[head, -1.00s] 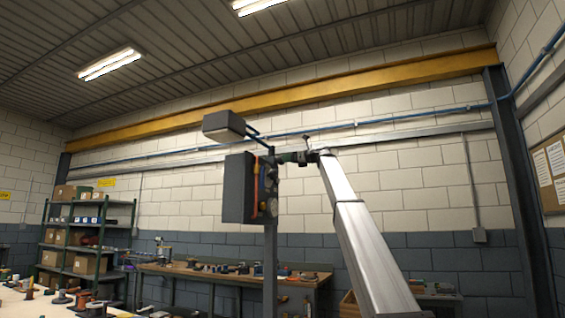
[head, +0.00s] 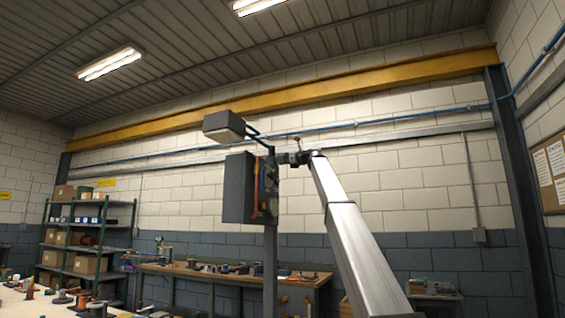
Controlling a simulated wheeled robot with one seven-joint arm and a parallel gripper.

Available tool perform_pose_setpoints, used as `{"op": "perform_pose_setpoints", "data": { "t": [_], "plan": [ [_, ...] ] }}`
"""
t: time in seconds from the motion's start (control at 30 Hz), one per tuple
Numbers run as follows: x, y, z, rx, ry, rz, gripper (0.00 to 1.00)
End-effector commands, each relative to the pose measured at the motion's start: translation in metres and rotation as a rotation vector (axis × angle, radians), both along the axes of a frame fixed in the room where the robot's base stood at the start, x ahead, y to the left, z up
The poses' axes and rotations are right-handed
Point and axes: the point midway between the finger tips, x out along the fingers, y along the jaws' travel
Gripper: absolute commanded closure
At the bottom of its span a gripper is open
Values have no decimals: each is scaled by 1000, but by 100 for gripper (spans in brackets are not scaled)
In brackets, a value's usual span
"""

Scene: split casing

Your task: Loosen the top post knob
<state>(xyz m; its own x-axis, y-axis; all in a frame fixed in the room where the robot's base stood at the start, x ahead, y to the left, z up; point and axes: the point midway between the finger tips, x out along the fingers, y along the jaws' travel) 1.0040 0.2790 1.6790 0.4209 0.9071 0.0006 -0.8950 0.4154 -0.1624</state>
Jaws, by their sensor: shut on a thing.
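A dark grey casing (head: 238,188) stands upright on a grey post (head: 270,270) in the middle of the head view. Its right side shows red, orange and blue lines and several round parts (head: 268,195), small and partly in shadow. A separate grey box-shaped part (head: 223,125) sits above it, tilted, with blue bars running from it down towards the casing. My gripper (head: 281,158) is at the casing's upper right edge, at the end of my silver arm. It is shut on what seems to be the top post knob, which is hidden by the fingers.
A workbench (head: 200,272) with small tools runs along the back wall. Green shelves (head: 90,225) with boxes stand at the left. A table (head: 30,302) with spools is at the lower left. The air around the casing is clear.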

Motion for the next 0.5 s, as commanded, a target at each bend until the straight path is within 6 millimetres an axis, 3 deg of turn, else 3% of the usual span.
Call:
{"op": "perform_pose_setpoints", "data": {
  "t": [0.27,0.5],
  "plan": [
    [0,0,0,-34,-92,-1,74],
    [0,0,-1,-99,-274,-1,74]
  ]
}}
